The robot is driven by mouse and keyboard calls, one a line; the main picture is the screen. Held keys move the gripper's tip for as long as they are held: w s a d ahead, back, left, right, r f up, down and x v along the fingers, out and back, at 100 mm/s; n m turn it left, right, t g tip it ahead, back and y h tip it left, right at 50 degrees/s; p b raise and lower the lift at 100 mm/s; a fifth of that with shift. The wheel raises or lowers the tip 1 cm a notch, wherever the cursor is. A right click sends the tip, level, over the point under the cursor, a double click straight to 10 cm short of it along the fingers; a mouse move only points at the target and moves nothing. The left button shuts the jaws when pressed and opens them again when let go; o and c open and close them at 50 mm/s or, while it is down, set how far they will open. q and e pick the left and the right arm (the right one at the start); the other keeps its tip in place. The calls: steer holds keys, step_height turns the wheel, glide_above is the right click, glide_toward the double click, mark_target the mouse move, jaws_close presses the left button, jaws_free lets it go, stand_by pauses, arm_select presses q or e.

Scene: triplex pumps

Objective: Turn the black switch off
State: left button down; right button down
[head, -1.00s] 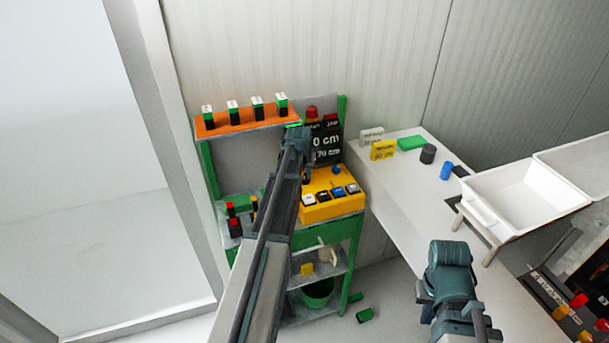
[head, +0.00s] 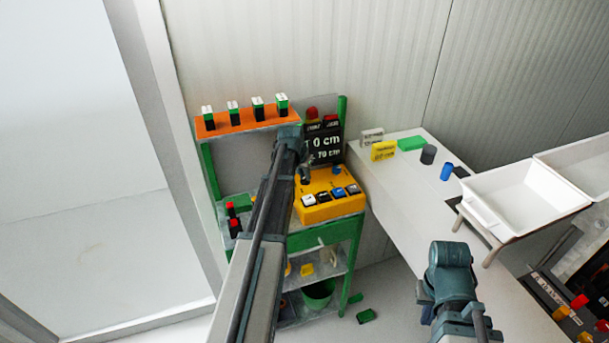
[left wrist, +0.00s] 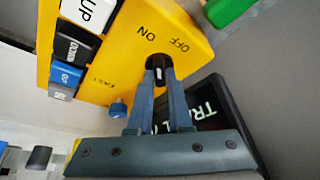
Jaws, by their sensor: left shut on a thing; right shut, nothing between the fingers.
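The yellow control box (head: 318,209) stands on the green-framed rack, with several buttons along its front. In the left wrist view its yellow face (left wrist: 120,60) carries the labels ON and OFF. The black switch (left wrist: 158,68) sits by these labels. My left gripper (left wrist: 160,76) has its fingers shut on the switch, one on each side; they hide part of it, and I cannot tell which label it points to. In the head view my left gripper (head: 304,173) is at the box's back left. My right gripper (head: 427,312) is shut and empty, low over the white table.
A black display (head: 322,146) stands behind the box. An orange shelf (head: 243,122) with several small blocks is above left. A blue knob (left wrist: 118,109) is near my left fingers. The white table (head: 400,185) holds small blocks and a white bin (head: 525,190).

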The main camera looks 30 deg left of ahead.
arm_select(q)
steer(key=c, duration=0.8)
jaws_free()
steer(key=shift+c, duration=0.2)
steer(key=shift+r, duration=0.1)
steer(key=p+v, duration=0.7)
steer(key=shift+s+r, duration=0.1)
steer(key=shift+r, duration=0.05)
